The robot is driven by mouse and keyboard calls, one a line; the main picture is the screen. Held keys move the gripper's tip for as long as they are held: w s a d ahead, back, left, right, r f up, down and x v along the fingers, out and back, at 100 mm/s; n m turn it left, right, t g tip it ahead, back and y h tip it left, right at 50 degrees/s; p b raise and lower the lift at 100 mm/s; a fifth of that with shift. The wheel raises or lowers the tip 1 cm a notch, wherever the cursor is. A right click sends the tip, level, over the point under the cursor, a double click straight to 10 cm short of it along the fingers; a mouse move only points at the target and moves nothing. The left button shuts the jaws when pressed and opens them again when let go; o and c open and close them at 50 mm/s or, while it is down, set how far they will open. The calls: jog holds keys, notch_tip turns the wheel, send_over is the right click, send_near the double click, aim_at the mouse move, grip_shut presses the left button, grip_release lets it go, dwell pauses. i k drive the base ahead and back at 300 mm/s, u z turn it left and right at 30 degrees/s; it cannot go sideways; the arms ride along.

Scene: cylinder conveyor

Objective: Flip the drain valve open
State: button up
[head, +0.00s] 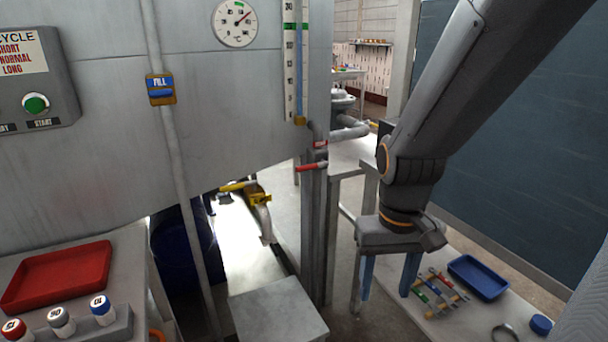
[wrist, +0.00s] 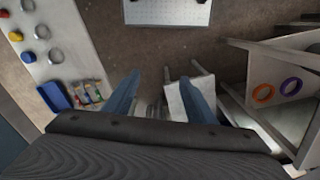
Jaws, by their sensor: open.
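Under the grey tank (head: 240,105) in the head view, a valve (head: 261,199) with a yellow lever (head: 238,186) sits above a downward spout (head: 265,225). The lever points left, roughly level. A red lever (head: 312,166) is on the pipework to its right. No label shows which is the drain valve. My gripper (head: 389,276) is open and empty, its blue fingers pointing down, well to the right of both levers and apart from them. The fingers also show in the wrist view (wrist: 160,98); neither lever can be made out there.
A side table holds a blue tray (head: 478,277) and several small coloured items (head: 436,293). Grey posts (head: 313,225) stand between my gripper and the yellow lever. A grey block (head: 278,308) is below the spout. A red tray (head: 55,275) and capped bottles (head: 60,320) are at left.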

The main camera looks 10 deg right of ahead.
aim_at(322, 163)
jog(key=k, duration=0.55)
jog(key=z, duration=0.35)
jog(key=i, duration=0.7)
jog(key=u, duration=0.6)
jog(key=i, duration=0.65)
jog(key=u, duration=0.75)
